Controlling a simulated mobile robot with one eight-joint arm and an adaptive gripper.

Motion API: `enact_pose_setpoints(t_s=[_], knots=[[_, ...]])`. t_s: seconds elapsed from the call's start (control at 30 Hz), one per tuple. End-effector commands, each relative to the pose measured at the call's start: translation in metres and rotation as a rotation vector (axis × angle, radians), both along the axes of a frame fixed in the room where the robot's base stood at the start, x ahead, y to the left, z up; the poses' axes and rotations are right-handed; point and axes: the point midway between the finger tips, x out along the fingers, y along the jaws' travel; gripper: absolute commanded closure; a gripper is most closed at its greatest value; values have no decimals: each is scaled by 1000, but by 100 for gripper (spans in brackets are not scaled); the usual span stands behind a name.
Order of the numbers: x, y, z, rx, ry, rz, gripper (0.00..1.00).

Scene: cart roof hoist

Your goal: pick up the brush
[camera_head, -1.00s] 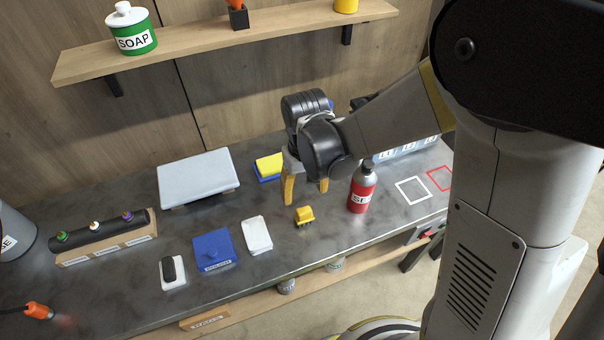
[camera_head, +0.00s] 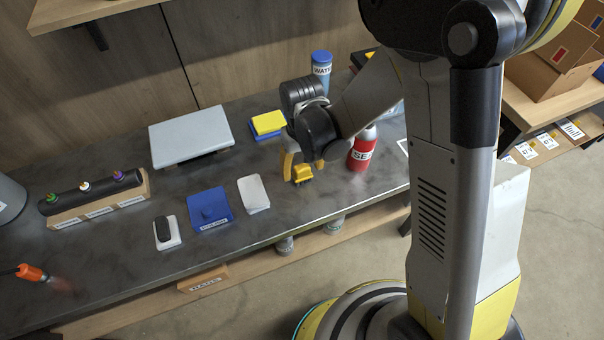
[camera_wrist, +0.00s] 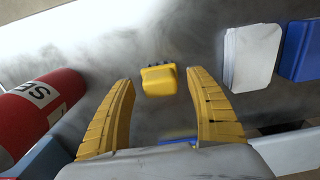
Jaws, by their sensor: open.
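The brush (camera_head: 302,174) is a small yellow block with dark bristles, lying on the dark grey bench top. It also shows in the wrist view (camera_wrist: 158,80), centred just beyond the fingertips. My gripper (camera_head: 303,170) points down over the brush with its two yellow fingers apart. In the wrist view my gripper (camera_wrist: 166,80) is open and empty, with one finger to each side of the brush's line and no visible contact. In the head view the fingers partly overlap the brush.
A red bottle (camera_head: 363,151) stands close right of the brush. A white pad (camera_head: 253,194) and a blue lidded box (camera_head: 209,209) lie to the left. A yellow-and-blue sponge stack (camera_head: 268,124) is behind. A blue-grey bottle (camera_head: 321,70) stands farther back.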

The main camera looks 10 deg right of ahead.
Motion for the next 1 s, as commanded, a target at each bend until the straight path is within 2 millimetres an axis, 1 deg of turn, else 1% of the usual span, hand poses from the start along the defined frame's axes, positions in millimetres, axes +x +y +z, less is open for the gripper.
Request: enact_pose_setpoints(t_s=[0.03,0.07,0.1,0.2,0.53,0.67,0.77,0.87,0.93,1.0], knots=[[0,0,0,0,0,0,43],[0,0,0,0,0,0,52],[0,0,0,0,0,0,64],[0,0,0,0,0,0,92],[0,0,0,0,0,0,92],[0,0,6,0,0,0,93],[-1,0,16,0,0,0,93],[0,0,32,0,0,0,93],[0,0,46,0,0,0,93],[-5,-14,53,0,0,-6,93]])
